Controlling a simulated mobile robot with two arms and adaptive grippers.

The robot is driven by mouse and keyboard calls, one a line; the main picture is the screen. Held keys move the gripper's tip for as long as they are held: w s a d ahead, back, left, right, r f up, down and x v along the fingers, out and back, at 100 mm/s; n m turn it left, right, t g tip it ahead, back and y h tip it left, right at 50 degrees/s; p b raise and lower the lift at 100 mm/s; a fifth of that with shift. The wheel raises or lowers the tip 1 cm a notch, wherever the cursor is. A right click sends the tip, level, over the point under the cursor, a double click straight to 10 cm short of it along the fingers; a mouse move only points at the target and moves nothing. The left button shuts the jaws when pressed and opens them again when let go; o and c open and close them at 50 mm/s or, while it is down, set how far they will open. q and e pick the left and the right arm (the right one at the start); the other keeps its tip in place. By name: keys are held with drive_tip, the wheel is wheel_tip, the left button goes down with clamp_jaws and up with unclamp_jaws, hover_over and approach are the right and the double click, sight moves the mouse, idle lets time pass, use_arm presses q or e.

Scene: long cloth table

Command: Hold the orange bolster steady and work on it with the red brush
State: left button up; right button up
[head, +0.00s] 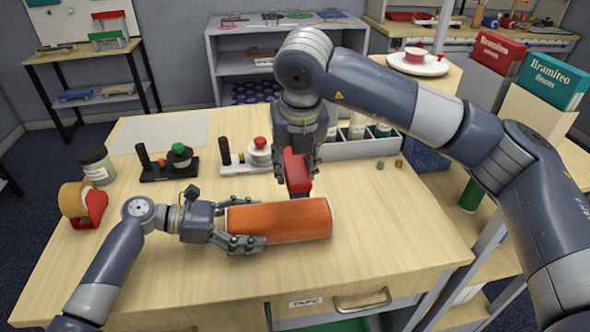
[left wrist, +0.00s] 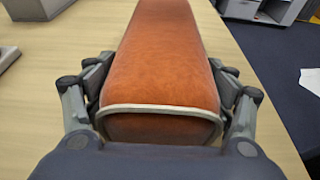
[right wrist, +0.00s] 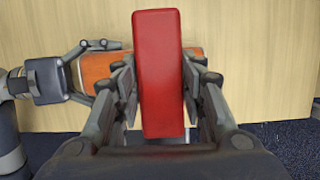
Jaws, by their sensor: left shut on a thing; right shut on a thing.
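The orange bolster (head: 290,219) lies on its side along the wooden table near its front. My left gripper (head: 243,228) is shut on the bolster's left end; in the left wrist view the fingers flank the orange body (left wrist: 160,60). My right gripper (head: 297,165) points down from above and is shut on the red brush (head: 297,172). The brush is upright just behind the bolster in the head view. In the right wrist view the red block (right wrist: 158,75) is between the fingers, over part of the bolster (right wrist: 98,70). I cannot tell whether brush and bolster touch.
A tape dispenser (head: 82,204) and a jar (head: 96,163) stand at the left. Two stands with knobs (head: 169,170) (head: 246,160) are behind the bolster. A grey divided bin (head: 360,146) is at the back right. The table's front right is clear.

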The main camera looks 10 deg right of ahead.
idle(0.3)
use_arm(q)
drive_tip(key=o, duration=0.9)
